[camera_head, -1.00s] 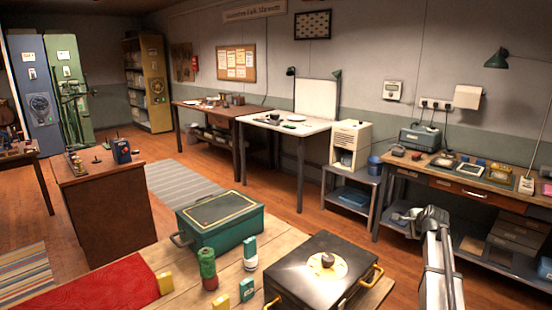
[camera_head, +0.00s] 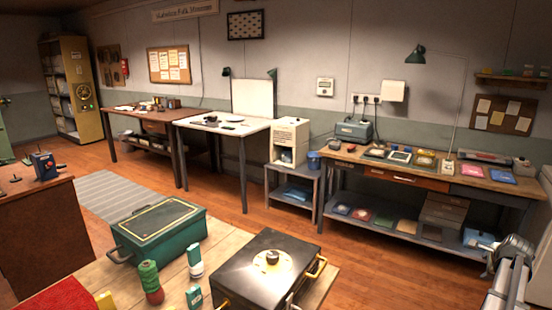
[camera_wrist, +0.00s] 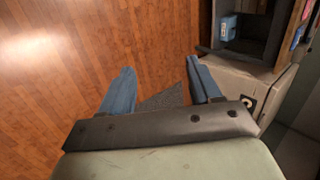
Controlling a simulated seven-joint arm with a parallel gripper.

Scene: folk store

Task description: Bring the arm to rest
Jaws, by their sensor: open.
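My gripper (camera_wrist: 162,84) shows in the wrist view with its two blue fingers apart and nothing between them. The fingers point out over the wooden floor (camera_wrist: 70,70), near a grey mat-like patch (camera_wrist: 168,97). In the head view my arm (camera_head: 510,275) shows at the lower right edge, upright and partly cut off. It is to the right of the wooden table and apart from the things on it. The fingers cannot be made out in the head view.
The wooden table (camera_head: 120,270) bears a green box (camera_head: 158,230), a black case (camera_head: 268,268) and small containers. A long workbench (camera_head: 455,178) stands along the wall. In the wrist view a pale cabinet (camera_wrist: 235,85) stands right of the fingers. Open floor lies between table and workbench.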

